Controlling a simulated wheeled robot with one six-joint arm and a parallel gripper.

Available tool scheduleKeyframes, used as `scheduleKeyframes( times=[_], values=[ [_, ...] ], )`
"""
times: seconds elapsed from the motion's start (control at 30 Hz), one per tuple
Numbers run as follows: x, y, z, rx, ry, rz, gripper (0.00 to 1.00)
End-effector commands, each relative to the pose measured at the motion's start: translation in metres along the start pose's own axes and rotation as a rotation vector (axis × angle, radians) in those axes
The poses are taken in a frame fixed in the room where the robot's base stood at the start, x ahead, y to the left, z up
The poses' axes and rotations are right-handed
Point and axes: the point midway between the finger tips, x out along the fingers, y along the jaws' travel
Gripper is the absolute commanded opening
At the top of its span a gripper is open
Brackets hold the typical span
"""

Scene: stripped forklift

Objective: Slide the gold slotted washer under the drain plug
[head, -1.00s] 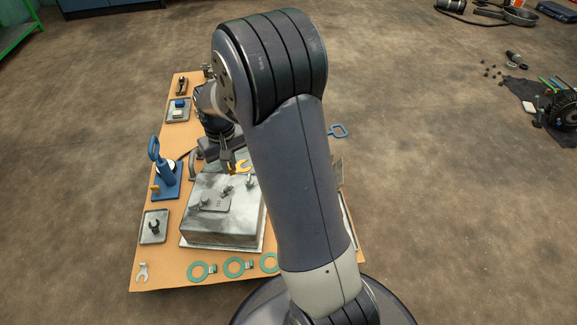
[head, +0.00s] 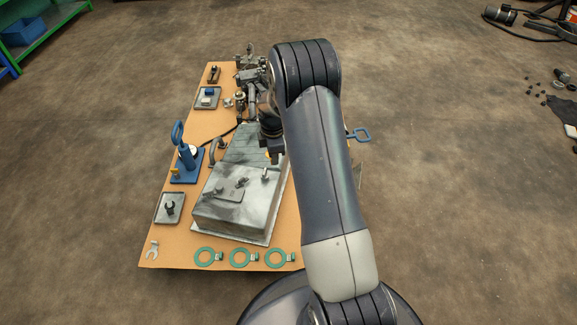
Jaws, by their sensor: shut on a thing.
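My gripper (head: 275,157) points down over the far right part of the grey metal box (head: 228,211). It is shut on the gold slotted washer (head: 267,155), of which only a small yellow patch shows; the jaws and arm hide the rest. A small upright plug (head: 265,174) stands on the box top just in front of the gripper and looks like the drain plug. The washer appears behind it and apart from it in the picture; the height between them cannot be told.
A plate with small fittings (head: 228,193) lies on the box. A blue handle (head: 359,135) sticks out right.

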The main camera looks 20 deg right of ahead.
Motion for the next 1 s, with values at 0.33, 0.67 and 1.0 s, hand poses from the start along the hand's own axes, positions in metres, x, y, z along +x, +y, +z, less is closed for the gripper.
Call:
scheduleKeyframes(
  times=[0.33, 0.67, 1.0],
  values=[
    [0.048, 0.021, 0.024, -0.487, 0.001, -0.002, 0.00],
    [0.092, 0.034, 0.044, -0.930, 0.001, -0.002, 0.00],
    [0.112, 0.038, 0.054, -1.132, 0.000, 0.000, 0.00]
  ],
)
